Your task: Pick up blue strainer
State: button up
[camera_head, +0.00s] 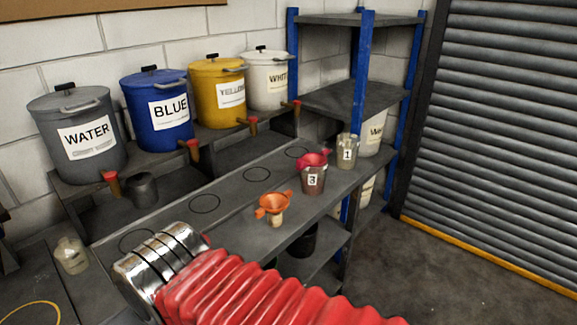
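I see no blue strainer in this view. An orange funnel-shaped strainer (273,204) sits on a small pale container on the grey bench. A pink-red strainer (312,160) is at the top of the metal cup marked 3 (313,181), farther back. My arm's red ribbed sleeve crosses the bottom of the view and ends in a shiny metal part at the lower left. The fingers of my gripper are not visible.
Grey WATER (87,132), blue BLUE (157,109), YELLOW (217,91) and WHITE (267,79) containers stand on a raised shelf with red taps below. Cup 1 (347,151) stands behind cup 3. A clear jar (71,255) is at left. Open floor lies right.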

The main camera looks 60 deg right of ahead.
aim_at(310, 159)
jog(key=u, duration=1.1)
jog(key=k, duration=1.3)
jog(key=z, duration=1.15)
jog(key=i, duration=0.75)
